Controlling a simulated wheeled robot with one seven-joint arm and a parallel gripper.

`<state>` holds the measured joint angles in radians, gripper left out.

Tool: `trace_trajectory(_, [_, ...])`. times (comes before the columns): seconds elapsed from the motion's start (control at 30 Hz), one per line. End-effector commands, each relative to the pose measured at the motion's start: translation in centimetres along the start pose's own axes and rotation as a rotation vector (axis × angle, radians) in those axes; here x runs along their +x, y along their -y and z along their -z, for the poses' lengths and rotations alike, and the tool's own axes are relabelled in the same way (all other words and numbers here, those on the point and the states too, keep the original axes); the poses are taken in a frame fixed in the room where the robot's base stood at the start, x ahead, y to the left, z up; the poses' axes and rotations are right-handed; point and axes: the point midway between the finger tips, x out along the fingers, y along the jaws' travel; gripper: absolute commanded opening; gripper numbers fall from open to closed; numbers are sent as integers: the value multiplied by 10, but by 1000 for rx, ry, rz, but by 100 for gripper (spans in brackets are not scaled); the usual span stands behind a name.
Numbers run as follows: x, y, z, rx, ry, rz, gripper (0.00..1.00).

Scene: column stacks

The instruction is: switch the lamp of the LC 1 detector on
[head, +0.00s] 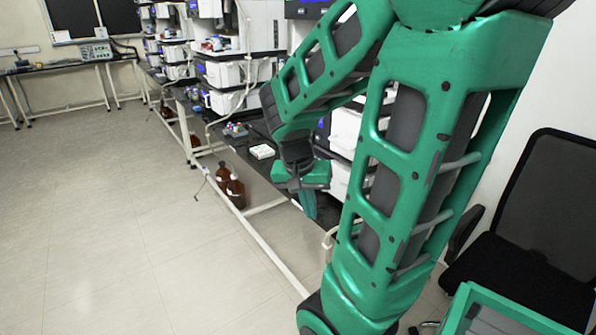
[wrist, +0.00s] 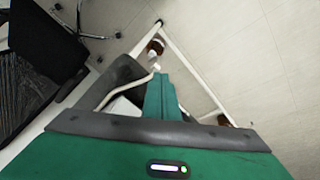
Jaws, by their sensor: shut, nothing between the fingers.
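My gripper (head: 309,207) hangs at the front edge of the black bench, fingers pointing down and shut with nothing between them. In the wrist view its closed green fingers (wrist: 161,97) point toward the bench frame and floor. Several column stacks of white modules stand along the bench. The nearest stack (head: 343,130) is mostly hidden behind my arm; another stack (head: 224,73) stands farther back to its left. I cannot tell which holds the LC 1 detector, and no lamp switch or label can be read.
A white tray (head: 262,151) lies on the bench left of my gripper. Brown bottles (head: 235,190) stand on the floor by the bench frame. A black chair (head: 535,225) is at the right. The tiled floor (head: 110,220) at the left is clear.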

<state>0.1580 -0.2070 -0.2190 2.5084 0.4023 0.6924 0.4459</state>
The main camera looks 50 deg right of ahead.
Motion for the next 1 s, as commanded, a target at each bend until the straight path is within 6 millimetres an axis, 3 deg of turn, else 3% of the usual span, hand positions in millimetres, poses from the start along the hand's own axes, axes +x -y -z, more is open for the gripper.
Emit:
trace_trajectory(0.2, [39, 14, 71, 288, -217, -99, 0])
trace_trajectory(0.6, [85, 54, 185, 624, -711, -52, 0])
trace_trajectory(0.8, [101, 95, 223, 677, -924, 99, 0])
trace_trajectory(1.0, [119, 149, 240, 659, -1058, 311, 0])
